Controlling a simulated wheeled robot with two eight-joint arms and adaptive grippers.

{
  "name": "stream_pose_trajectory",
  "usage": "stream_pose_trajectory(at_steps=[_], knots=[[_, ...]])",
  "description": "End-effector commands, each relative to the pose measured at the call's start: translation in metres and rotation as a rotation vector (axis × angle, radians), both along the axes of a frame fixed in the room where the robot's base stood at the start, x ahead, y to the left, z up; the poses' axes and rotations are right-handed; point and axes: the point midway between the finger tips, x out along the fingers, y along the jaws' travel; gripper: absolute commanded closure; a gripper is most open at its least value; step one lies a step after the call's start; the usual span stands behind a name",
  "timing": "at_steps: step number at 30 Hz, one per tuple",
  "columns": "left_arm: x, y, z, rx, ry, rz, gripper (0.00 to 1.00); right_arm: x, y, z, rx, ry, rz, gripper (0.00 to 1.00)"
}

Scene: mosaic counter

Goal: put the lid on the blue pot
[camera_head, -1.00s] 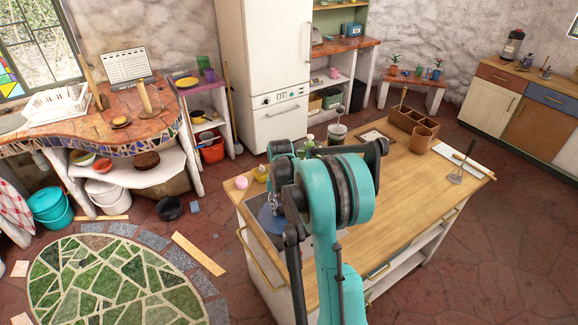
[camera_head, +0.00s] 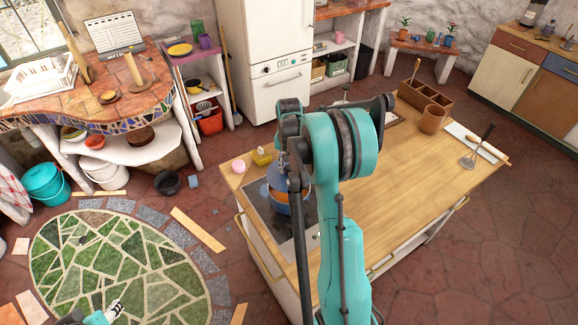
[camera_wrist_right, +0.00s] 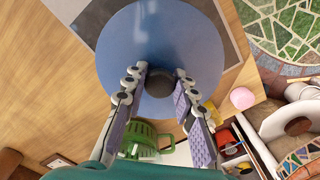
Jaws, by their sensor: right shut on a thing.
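My right gripper (camera_wrist_right: 163,76) is shut on the black knob of the blue lid (camera_wrist_right: 150,38), as the right wrist view shows. In the head view the lid (camera_head: 278,174) shows partly behind my right arm, and the right fingers are hidden. The blue pot (camera_head: 285,207) stands on the dark hob at the counter's left end. Orange contents show in it, so the lid is not seated; the lid appears above and behind it. The gap is hard to judge. My left gripper (camera_head: 117,309) is at the bottom left edge, too small to tell its state.
The wooden counter (camera_head: 400,185) is mostly clear on the right. A pink round thing (camera_head: 238,166) and a yellow item (camera_head: 262,156) lie near the pot. A wooden caddy (camera_head: 424,100), a brown cup (camera_head: 432,119) and a masher (camera_head: 478,146) are at the far side.

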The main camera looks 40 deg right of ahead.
Motion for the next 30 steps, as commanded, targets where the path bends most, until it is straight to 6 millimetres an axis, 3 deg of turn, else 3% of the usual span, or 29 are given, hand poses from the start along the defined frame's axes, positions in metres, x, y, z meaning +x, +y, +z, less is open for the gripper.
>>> stream_pose_trajectory(at_steps=[15, 30], knots=[[0.0, 0.0, -0.031, 0.0, 0.0, 0.0, 0.6, 0.0, 0.0, -0.048, 0.0, 0.0, 0.0, 1.0], [0.0, 0.0, -0.035, 0.0, 0.0, 0.0, 0.6, 0.0, 0.0, -0.052, 0.0, 0.0, 0.0, 1.0]])
